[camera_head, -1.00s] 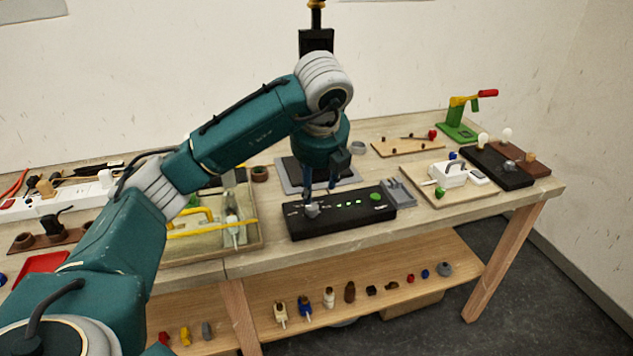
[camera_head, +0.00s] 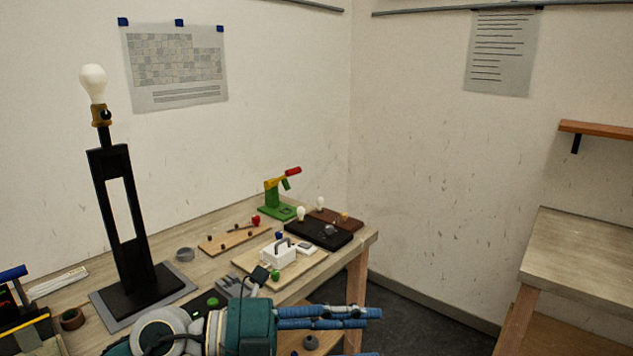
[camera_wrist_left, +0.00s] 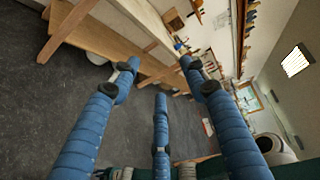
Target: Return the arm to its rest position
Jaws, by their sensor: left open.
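My left arm enters the head view at the bottom. Its gripper (camera_head: 345,318) has blue fingers pointing right, past the front edge of the workbench (camera_head: 215,231). In the left wrist view the blue fingers of the gripper (camera_wrist_left: 160,76) are spread apart with nothing between them. Grey floor (camera_wrist_left: 75,120) and the wooden bench legs show beyond the fingers. My right gripper is in neither view.
A tall black lamp (camera_head: 107,160) with a white bulb stands on the bench. A green stand (camera_head: 277,212), a black block (camera_head: 318,233) and a white box (camera_head: 278,255) sit near its right end. Another table (camera_head: 590,255) is at right; floor lies between.

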